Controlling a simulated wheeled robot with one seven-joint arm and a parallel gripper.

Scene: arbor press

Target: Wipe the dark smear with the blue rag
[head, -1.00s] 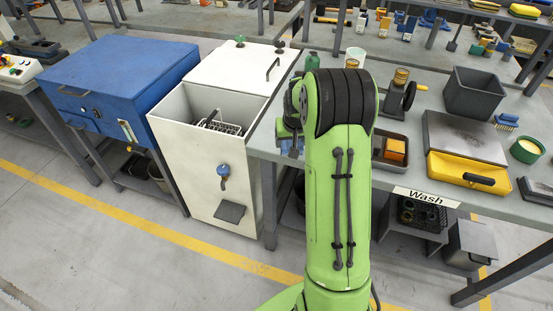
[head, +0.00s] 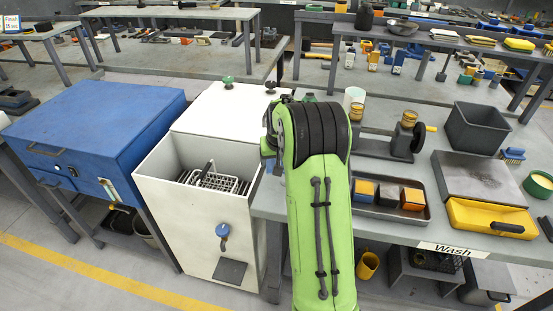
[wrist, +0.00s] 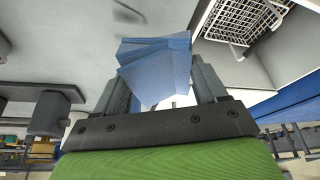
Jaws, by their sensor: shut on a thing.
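My gripper (wrist: 160,85) shows in the wrist view, its two dark fingers closed on the blue rag (wrist: 153,72). The rag is a folded, light-blue piece that sticks out beyond the fingertips. The gripper is above or beside the grey bench, close to the white tank. The grey plate (head: 470,180) at right also has a faint darker area.
The open white tank (head: 190,225) with a wire basket (head: 215,183) stands left of my arm, beside a blue cabinet (head: 95,130). On the bench are a tray of blocks (head: 388,212), a press-like device (head: 400,138), a dark bin (head: 475,128) and a yellow tray (head: 490,218).

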